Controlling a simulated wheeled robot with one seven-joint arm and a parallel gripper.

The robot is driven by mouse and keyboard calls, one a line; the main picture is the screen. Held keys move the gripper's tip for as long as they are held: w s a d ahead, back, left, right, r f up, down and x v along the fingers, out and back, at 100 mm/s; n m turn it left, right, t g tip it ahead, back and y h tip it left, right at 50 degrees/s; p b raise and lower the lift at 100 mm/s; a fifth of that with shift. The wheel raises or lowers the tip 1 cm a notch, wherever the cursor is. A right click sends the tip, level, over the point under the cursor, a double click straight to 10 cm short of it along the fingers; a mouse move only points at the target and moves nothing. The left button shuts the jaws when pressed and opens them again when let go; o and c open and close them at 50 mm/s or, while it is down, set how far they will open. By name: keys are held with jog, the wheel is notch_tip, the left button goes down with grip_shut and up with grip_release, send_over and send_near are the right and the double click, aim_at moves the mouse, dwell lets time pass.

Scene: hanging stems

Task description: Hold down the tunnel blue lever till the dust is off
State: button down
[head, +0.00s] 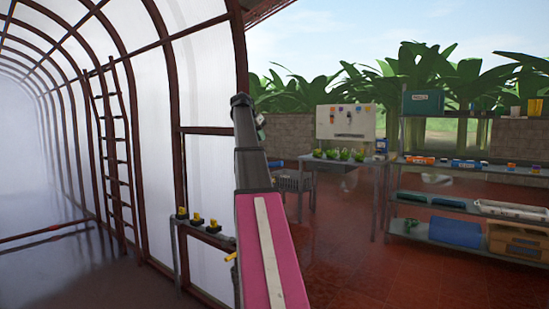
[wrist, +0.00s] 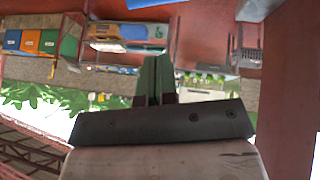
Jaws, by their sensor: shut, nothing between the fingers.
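The tunnel (head: 95,45) fills the left of the head view, with dark red hoops and pale, hazy sheeting. Several small yellow-and-black fittings (head: 197,219) sit on a narrow stand beside its wall. I cannot make out a blue lever in either view; my arm hides part of the area right of the stand. My gripper (wrist: 157,78) shows in the wrist view, its two green fingers together and empty. It touches nothing that I can see. In the head view my raised arm points away and mostly hides the gripper.
A ladder (head: 112,150) leans on the tunnel wall. A table (head: 345,160) with green plants and a metal shelf rack (head: 455,207) with bins stand at the right. A low red bar (head: 45,232) crosses the tunnel floor. The red tiled floor (head: 350,265) is clear in front.

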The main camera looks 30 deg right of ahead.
jog(key=r, duration=0.2)
jog(key=d+r, duration=0.1)
jog(key=shift+s+m, duration=0.3)
jog(key=shift+s, duration=0.05)
jog(key=shift+f, duration=0.1)
jog(key=x, duration=0.9)
jog(key=shift+s+d+f, duration=0.1)
jog(key=shift+d+f, duration=0.1)
jog(key=shift+f, duration=0.05)
jog(key=f, duration=0.3)
jog(key=shift+s+f, duration=0.1)
jog(key=shift+s, duration=0.3)
jog(key=shift+s+a+f, duration=0.1)
jog(key=shift+f, duration=0.35)
jog(key=shift+s+f, duration=0.1)
